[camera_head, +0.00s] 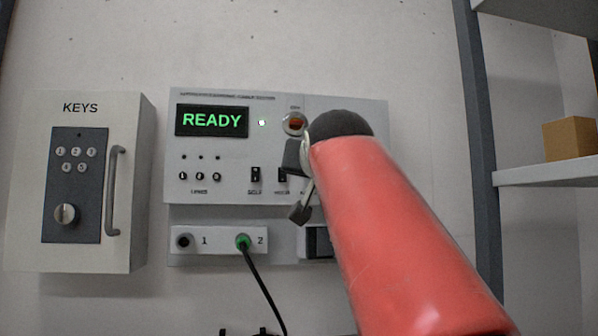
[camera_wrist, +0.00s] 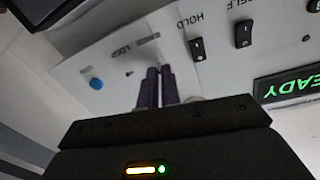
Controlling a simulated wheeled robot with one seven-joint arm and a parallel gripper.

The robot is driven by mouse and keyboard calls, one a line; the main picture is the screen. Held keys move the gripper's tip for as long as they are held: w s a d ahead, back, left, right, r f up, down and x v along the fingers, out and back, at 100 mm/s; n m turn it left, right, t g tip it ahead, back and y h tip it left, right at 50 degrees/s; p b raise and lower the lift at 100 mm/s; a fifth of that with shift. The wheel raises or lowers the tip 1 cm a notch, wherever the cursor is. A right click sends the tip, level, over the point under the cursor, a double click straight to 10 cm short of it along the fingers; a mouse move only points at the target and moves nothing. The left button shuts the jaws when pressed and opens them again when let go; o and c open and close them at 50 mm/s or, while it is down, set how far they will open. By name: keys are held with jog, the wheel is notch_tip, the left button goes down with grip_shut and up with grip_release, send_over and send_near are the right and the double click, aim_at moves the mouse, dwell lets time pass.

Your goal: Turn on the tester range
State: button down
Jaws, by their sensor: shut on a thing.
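The tester (camera_head: 220,153) is a light grey wall unit with a green READY display (camera_head: 212,120). A lit white lamp (camera_head: 262,123) and a round orange-centred part (camera_head: 294,124) sit right of the display. Small black switches, one marked SELF (camera_head: 255,174), run along its lower face. My gripper (camera_wrist: 160,72) is at the panel, left of the HOLD switch (camera_wrist: 197,49) in the wrist view. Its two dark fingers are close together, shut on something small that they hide. My red arm covers the panel's right part in the head view, so no range control is readable.
A KEYS box (camera_head: 75,185) with keypad, knob and handle hangs at left. Below the tester, a black cable (camera_head: 264,285) is plugged into green-lit socket 2; socket 1 (camera_head: 184,241) is empty. A blue button (camera_wrist: 96,84) shows beside my fingers. A shelf with a brown box (camera_head: 569,140) stands right.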

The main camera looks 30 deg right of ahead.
jog(key=c, duration=1.6)
grip_release()
jog(key=b+v, duration=0.1)
jog(key=v, duration=0.6)
jog(key=shift+s+a, duration=0.2)
jog(key=shift+s, duration=0.15)
